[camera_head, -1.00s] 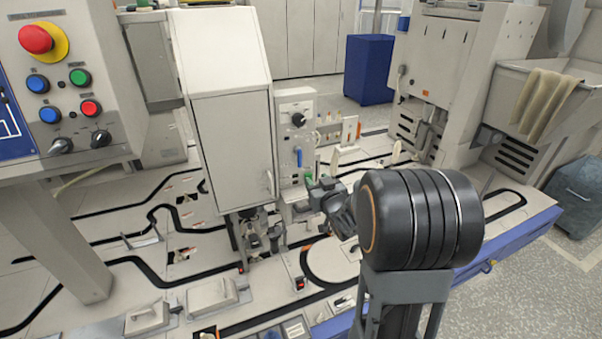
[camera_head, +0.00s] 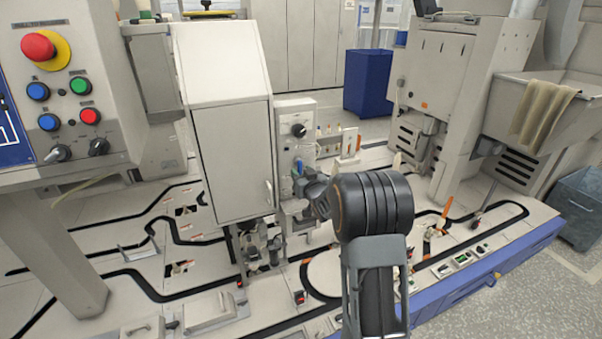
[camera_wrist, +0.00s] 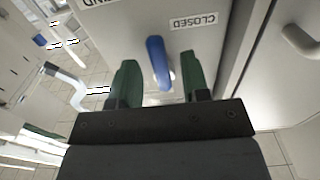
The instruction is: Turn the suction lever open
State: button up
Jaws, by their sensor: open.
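The suction lever is a blue handle (camera_wrist: 158,62) on a light panel, seen in the wrist view next to a label reading "CLOSED" (camera_wrist: 194,21). In the head view the lever (camera_head: 299,167) shows small and blue on the narrow panel beside the white cabinet. My gripper (camera_wrist: 158,82) is open, with one green finger on each side of the lever. I cannot tell whether either finger touches it. In the head view my arm hides most of the gripper in front of the panel.
A tall white cabinet (camera_head: 232,150) stands just left of the panel, and its handle shows in the wrist view (camera_wrist: 300,42). A black knob (camera_head: 299,130) sits above the lever. A control box with a red button (camera_head: 37,46) is at far left. Black track runs over the low deck.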

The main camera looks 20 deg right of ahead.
jog(key=shift+w, duration=0.55)
jog(key=shift+r, duration=0.1)
grip_shut()
